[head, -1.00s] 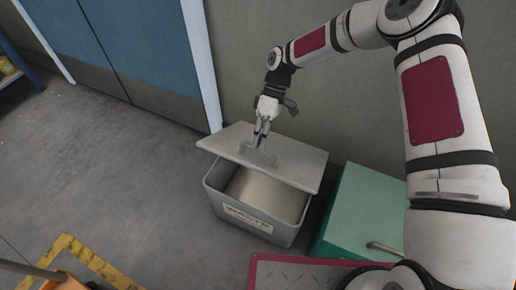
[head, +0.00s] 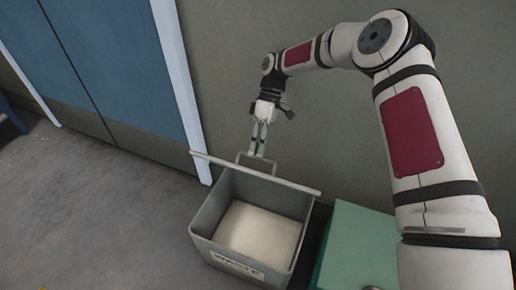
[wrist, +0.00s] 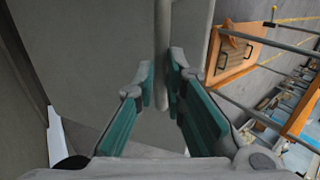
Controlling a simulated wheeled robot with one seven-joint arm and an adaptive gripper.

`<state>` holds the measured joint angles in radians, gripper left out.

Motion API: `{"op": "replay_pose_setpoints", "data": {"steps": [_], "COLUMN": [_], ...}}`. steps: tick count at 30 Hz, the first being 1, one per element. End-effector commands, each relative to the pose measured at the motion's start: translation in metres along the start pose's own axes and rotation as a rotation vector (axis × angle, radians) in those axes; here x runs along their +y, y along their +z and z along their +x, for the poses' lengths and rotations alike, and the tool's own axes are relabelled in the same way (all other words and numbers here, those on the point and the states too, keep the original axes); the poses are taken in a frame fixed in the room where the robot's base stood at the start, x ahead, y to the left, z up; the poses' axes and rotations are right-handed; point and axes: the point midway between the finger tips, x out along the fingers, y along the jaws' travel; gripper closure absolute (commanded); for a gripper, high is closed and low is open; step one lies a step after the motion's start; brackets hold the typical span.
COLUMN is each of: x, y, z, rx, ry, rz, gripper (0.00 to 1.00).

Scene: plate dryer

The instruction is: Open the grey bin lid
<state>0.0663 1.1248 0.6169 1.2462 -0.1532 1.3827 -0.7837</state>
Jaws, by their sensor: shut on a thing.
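The grey bin (head: 213,219) stands on the floor near the wall, with a pale load inside and a white label on its front. Its grey lid (head: 298,185) is tipped up and seen almost edge-on at the back of the bin, so the bin's mouth is uncovered. A bar handle (head: 240,158) sticks up from the lid. My gripper (head: 258,153) is shut on the lid handle. In the wrist view the teal-padded fingers of my gripper (wrist: 161,95) stand on either side of the handle bar (wrist: 162,60), against the grey lid surface (wrist: 110,50).
A green box (head: 355,245) stands close to the bin's right side. The wall (head: 230,70) is right behind the bin, and a blue door (head: 110,60) with a pale frame is at the left. The floor (head: 100,215) left of the bin is clear.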

Motion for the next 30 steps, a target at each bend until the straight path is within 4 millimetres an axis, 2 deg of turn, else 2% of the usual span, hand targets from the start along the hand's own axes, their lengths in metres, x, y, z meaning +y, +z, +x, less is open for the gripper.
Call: {"op": "replay_pose_setpoints", "data": {"steps": [1,5,6,8,9,26,30], "x": [0.0178,0.0179,0.0179,0.0178,0.0176,0.0139,0.0087], "y": [0.0046,0.0047,0.0047,0.005,0.0049,0.0043,0.0039], "z": [0.0045,0.0045,0.0045,0.0047,0.0047,0.0032,-0.0043], "rx": [0.007,0.007,0.007,0.006,0.006,0.003,0.003], "ry": [0.033,0.033,0.033,0.032,0.032,0.031,0.032], "rz": [0.013,0.014,0.014,0.014,0.014,0.011,0.011], "gripper": [1.0,1.0,0.84,0.71,0.69,0.69,0.69]}}
